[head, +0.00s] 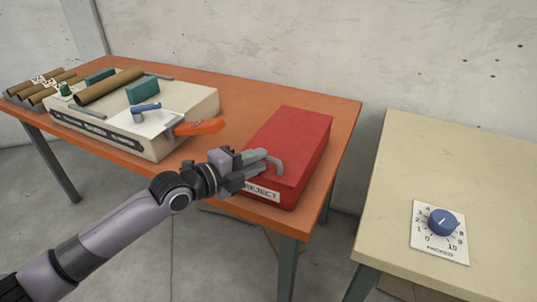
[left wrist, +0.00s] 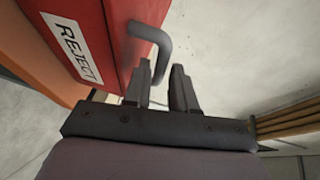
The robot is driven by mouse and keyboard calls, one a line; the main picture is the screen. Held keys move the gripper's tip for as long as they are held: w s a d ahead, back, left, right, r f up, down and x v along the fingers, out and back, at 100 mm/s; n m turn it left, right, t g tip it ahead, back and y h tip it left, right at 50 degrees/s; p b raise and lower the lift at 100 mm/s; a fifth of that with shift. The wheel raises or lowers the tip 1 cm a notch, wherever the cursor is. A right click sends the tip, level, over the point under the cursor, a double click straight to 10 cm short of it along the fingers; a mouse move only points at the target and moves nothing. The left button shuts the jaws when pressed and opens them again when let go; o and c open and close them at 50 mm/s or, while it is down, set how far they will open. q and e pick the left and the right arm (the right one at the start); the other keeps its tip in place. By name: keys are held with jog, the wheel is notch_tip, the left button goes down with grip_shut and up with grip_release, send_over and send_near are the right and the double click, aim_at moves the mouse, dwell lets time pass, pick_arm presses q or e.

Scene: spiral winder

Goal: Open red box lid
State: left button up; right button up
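The red box (head: 291,138) sits on the orange table with its lid down. Its front carries a white REJECT label (head: 262,190), which also shows in the left wrist view (left wrist: 72,48). A grey bent handle (head: 277,164) sticks out from the box front. My left gripper (head: 262,168) is at the box front by the handle. In the left wrist view its two fingers (left wrist: 160,88) are apart, and the handle (left wrist: 152,45) reaches down near the left finger. My right gripper is not in view.
A cream winder machine (head: 150,135) with an orange lever (head: 198,127) stands left of the box. Brown tubes (head: 40,88) lie at the far left. A cream table (head: 400,190) with a blue PACKED dial (head: 443,222) stands at right, across a gap.

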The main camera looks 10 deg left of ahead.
aim_at(271, 166)
pick_arm(q)
jog(key=shift+x, duration=2.4)
grip_shut()
